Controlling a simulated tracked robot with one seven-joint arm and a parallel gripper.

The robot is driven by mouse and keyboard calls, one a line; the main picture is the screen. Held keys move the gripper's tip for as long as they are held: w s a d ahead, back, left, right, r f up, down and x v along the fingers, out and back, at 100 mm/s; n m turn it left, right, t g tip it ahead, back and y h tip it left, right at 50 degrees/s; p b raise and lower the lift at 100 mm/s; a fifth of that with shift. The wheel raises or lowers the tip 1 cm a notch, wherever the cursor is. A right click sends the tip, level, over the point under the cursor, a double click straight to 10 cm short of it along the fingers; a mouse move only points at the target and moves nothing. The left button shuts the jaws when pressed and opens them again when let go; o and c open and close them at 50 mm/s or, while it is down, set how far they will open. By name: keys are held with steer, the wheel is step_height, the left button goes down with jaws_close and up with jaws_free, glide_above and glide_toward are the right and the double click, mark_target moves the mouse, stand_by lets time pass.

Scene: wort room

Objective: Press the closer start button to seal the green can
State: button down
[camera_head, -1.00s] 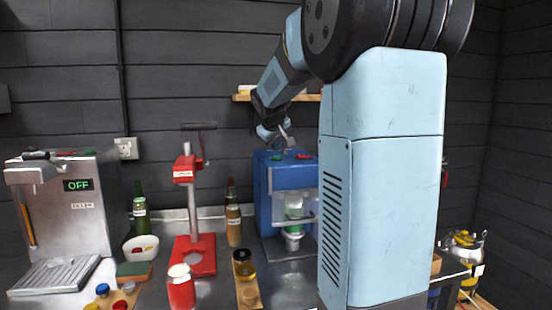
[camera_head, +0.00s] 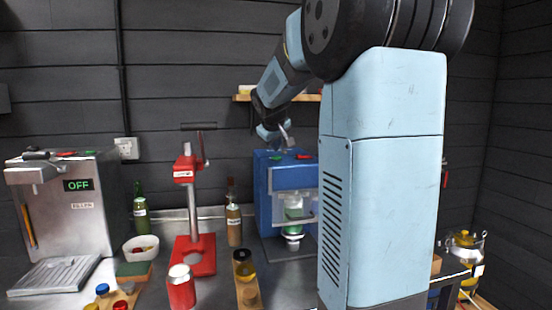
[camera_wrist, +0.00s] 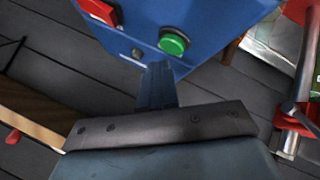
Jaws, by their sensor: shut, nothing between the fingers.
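The closer is a blue box-shaped machine (camera_head: 263,200) on the bench, right of centre in the head view. The green can (camera_head: 294,203) stands upright inside it, partly hidden behind a clear front guard. On the closer's panel are a round green start button (camera_wrist: 173,41) and a red button (camera_wrist: 100,10). My gripper (camera_head: 289,143) is just above the closer's top; its shut fingers also show in the wrist view (camera_wrist: 157,70). There the fingertips lie just below and left of the green button, which is uncovered. They look apart from it, though the exact gap is unclear.
A red hand-lever press (camera_head: 190,215) stands left of the closer, with a brown bottle (camera_head: 234,225) between. A steel filler (camera_head: 75,210) reading OFF is at far left. A red can (camera_head: 181,287) stands in front. A wooden shelf (camera_head: 242,97) is on the wall behind my gripper.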

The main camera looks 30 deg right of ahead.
mark_target(276, 157)
steer(key=shift+f, duration=0.15)
steer(key=shift+f, duration=0.25)
steer(key=shift+f, duration=0.4)
stand_by(0.7)
steer(key=shift+r, duration=0.85)
steer(key=shift+r, duration=0.1)
steer(key=shift+r, duration=2.4)
